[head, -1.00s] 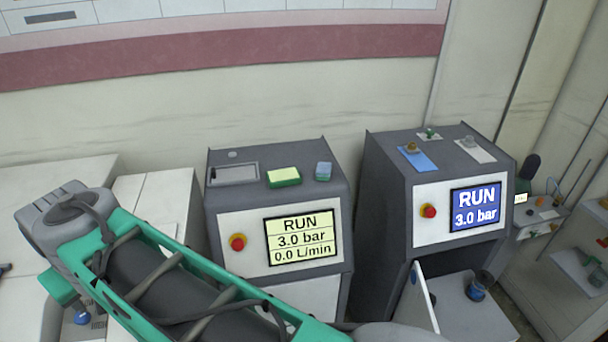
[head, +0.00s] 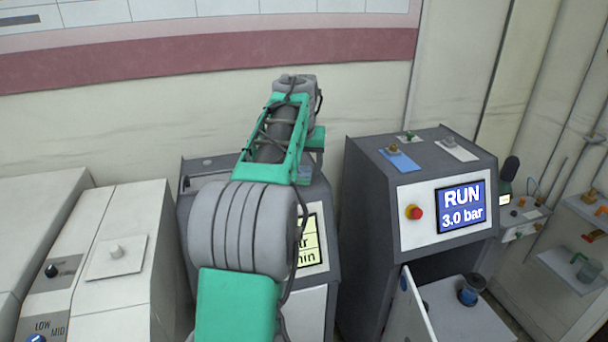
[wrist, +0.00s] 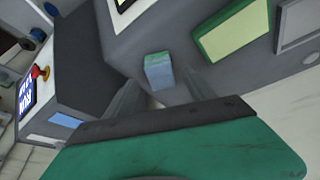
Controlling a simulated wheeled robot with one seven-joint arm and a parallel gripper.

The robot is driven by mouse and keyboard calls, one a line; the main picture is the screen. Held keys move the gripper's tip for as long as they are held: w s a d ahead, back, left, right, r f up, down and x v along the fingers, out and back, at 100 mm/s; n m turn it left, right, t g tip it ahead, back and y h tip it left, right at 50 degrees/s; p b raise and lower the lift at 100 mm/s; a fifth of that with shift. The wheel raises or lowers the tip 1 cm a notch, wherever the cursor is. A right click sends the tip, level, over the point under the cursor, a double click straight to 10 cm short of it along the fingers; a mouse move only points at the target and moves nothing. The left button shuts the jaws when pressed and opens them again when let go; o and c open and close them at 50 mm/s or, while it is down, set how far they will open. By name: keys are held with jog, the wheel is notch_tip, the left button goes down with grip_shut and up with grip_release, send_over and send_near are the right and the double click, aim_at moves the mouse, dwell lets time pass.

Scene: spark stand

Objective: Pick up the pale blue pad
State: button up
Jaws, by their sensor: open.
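My gripper (wrist: 160,92) is open and empty, above and short of the pad. In the head view only part of the pad (head: 304,178) shows beside my arm, below the green end of my gripper (head: 316,150). The fingertips are hard to make out there.
A green-rimmed pale yellow pad (wrist: 232,32) lies near the blue one, with a grey recessed panel (wrist: 298,22) beyond. The right machine (head: 425,165) carries a blue plate (head: 399,159) and a white plate (head: 456,150). White cabinets (head: 130,215) stand left.

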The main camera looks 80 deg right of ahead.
jog(key=x, duration=0.2)
jog(key=shift+d+f, duration=0.15)
jog(key=shift+f, duration=0.1)
jog(key=shift+c, duration=0.4)
grip_shut()
